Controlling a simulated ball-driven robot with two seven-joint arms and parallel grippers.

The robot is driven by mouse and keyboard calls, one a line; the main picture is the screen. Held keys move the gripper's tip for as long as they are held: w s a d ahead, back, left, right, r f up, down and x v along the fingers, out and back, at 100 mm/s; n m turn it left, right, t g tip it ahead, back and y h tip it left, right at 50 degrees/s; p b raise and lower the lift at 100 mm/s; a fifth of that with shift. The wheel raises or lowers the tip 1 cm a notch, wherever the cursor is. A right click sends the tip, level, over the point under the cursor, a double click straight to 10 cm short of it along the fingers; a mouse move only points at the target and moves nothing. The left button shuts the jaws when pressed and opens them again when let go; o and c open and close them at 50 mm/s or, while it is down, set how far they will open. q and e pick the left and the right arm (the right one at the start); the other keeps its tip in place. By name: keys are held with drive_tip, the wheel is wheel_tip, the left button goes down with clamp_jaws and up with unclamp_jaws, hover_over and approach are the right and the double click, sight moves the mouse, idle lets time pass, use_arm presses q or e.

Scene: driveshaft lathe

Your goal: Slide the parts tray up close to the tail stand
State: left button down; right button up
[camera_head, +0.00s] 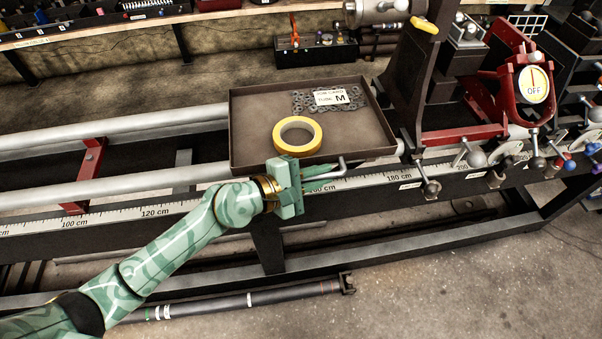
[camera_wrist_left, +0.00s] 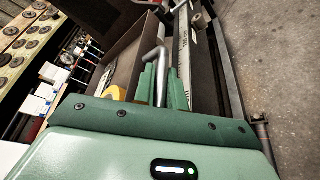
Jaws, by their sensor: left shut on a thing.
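The parts tray (camera_head: 254,120) is a shallow brown tray lying on the lathe's rails, and part of its side shows in the left wrist view (camera_wrist_left: 124,52). My left gripper (camera_head: 294,184) is at the tray's near edge, shut on a bent metal handle (camera_head: 338,166). In the left wrist view the handle (camera_wrist_left: 161,75) stands between the two green fingers (camera_wrist_left: 163,88). The tail stand (camera_head: 408,85) is a dark upright just right of the tray, close to its right side. Whether they touch is hard to tell. My right gripper is not in view.
A yellow tape roll (camera_head: 297,148) and small metal parts with a white "M" label (camera_head: 331,97) lie in the tray. A scale (camera_head: 155,210) runs along the near rail. Red clamps with an "OFF" sign (camera_head: 536,84) stand farther right. The rails left of the tray are clear.

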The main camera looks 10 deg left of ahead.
use_arm(q)
drive_tip(key=shift+w+d, duration=0.25)
drive_tip(key=shift+d, duration=0.7)
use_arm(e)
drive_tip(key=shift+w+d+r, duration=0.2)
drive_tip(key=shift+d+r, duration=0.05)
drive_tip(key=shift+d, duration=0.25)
use_arm(q)
drive_tip(key=c, duration=1.5)
unclamp_jaws()
drive_tip(key=shift+o, duration=0.2)
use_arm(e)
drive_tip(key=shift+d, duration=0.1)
use_arm(q)
drive_tip(key=p+v, duration=0.1)
drive_tip(key=v, duration=0.7)
drive_tip(key=shift+a+f+p, duration=0.1)
drive_tip(key=shift+a+p, duration=0.05)
drive_tip(key=shift+p, duration=0.15)
drive_tip(key=b+v, duration=0.1)
drive_tip(key=v, duration=0.7)
